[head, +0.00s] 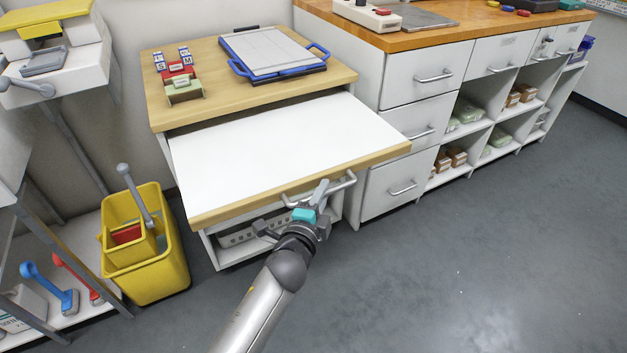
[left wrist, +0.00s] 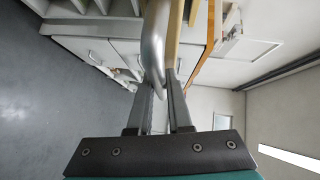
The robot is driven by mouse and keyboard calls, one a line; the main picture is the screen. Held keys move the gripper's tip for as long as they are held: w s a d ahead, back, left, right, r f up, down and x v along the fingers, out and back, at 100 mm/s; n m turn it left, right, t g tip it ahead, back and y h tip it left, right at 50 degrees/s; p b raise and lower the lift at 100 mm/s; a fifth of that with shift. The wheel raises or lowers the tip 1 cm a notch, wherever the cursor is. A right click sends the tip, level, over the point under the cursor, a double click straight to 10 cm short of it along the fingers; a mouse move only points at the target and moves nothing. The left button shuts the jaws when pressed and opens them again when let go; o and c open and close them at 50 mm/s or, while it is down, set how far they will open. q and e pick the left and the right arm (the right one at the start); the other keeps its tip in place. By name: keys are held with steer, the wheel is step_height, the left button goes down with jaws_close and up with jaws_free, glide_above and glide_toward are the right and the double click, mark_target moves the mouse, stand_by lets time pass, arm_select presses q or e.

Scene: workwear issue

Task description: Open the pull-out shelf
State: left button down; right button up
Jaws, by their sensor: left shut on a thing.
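The pull-out shelf (head: 285,145) is a white board with a wooden front edge, and it stands well out from under the wooden top of the small cabinet. A grey bar handle (head: 342,185) is fixed along its front edge. My left gripper (head: 318,197) is shut on this handle, at the front of the shelf. In the left wrist view the handle (left wrist: 153,45) runs between the two fingers (left wrist: 162,92). My right gripper is in neither view.
A blue-framed board (head: 275,52) and small lettered blocks (head: 180,75) lie on the cabinet top. A yellow bucket (head: 160,265) stands on the floor at left. A drawer unit (head: 400,95) stands at right. The grey floor (head: 460,265) in front is clear.

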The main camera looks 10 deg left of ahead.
arm_select(q)
steer(key=shift+s+d, duration=0.5)
steer(key=shift+s, duration=0.2)
steer(key=shift+s+d, duration=0.45)
steer(key=shift+s, duration=0.25)
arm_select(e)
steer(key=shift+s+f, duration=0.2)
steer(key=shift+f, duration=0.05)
arm_select(q)
steer(key=c, duration=0.8)
jaws_free()
steer(key=shift+c, duration=0.2)
steer(key=shift+s, duration=0.1)
steer(key=p+v, duration=0.3)
steer(key=v, duration=1.2)
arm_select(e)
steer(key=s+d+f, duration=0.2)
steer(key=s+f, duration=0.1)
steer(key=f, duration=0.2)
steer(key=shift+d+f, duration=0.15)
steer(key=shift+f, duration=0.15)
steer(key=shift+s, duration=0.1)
